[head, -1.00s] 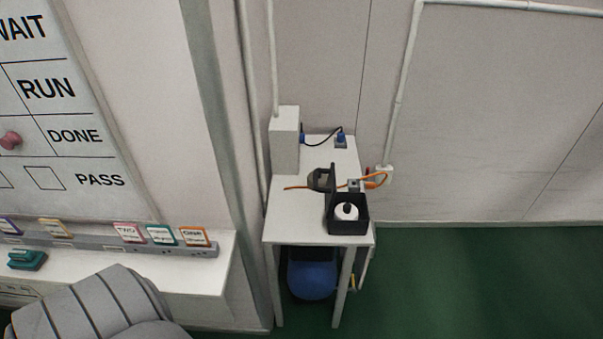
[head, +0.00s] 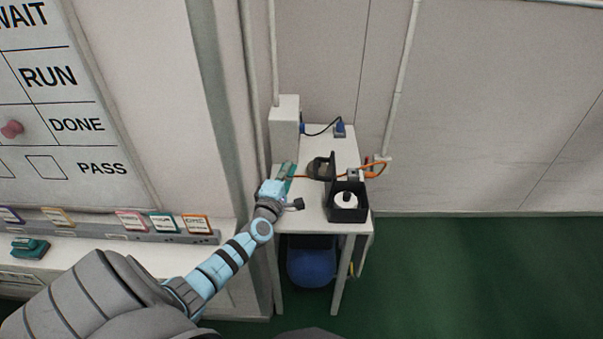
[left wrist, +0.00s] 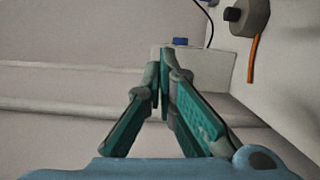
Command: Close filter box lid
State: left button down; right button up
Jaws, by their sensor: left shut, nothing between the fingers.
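The black filter box (head: 347,215) stands on the small white table, with a white round filter inside. In the left wrist view the left gripper's teal fingers (left wrist: 165,75) meet at the tips, shut and empty. My right gripper is not in view.
A grey-white cabinet (head: 284,122) stands at the table's back left, with a black cable to a blue plug (head: 340,128). An orange cable (head: 375,170) runs behind the box. A blue tank (head: 311,262) sits under the table (head: 300,217). Green floor at right is clear.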

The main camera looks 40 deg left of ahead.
aim_at(321, 178)
pick_arm(q)
jog(key=w+d, duration=0.2)
jog(key=d, duration=0.1)
jog(key=shift+w+d+r+p, duration=0.15)
jog(key=shift+w+p, duration=0.1)
jog(key=shift+p, duration=0.15)
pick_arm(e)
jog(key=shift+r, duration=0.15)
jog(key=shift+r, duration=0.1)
